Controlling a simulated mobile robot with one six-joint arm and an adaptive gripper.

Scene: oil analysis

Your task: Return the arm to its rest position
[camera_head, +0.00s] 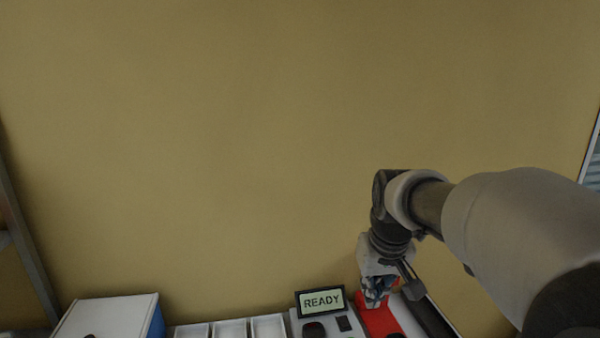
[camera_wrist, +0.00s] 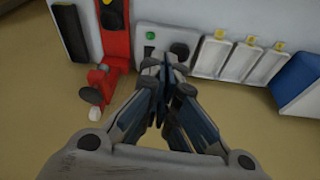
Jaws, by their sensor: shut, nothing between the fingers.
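My arm reaches in from the right in the head view, with its wrist bent downward. My gripper (camera_wrist: 163,75) points down in the wrist view, its fingertips together with nothing between them. It also shows in the head view (camera_head: 376,300), in front of the red stand. In the wrist view the fingertips overlap the front of a pale device with dark knobs (camera_wrist: 180,50) and a green button. How far they are above it I cannot tell.
A red stand (camera_head: 378,318) is beside the device with the READY display (camera_head: 321,301). White trays (camera_head: 230,328) and a white and blue box (camera_head: 110,318) stand to the left. The tan wall (camera_head: 200,150) behind is bare. In the wrist view, a red clamp (camera_wrist: 102,82) is near my gripper.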

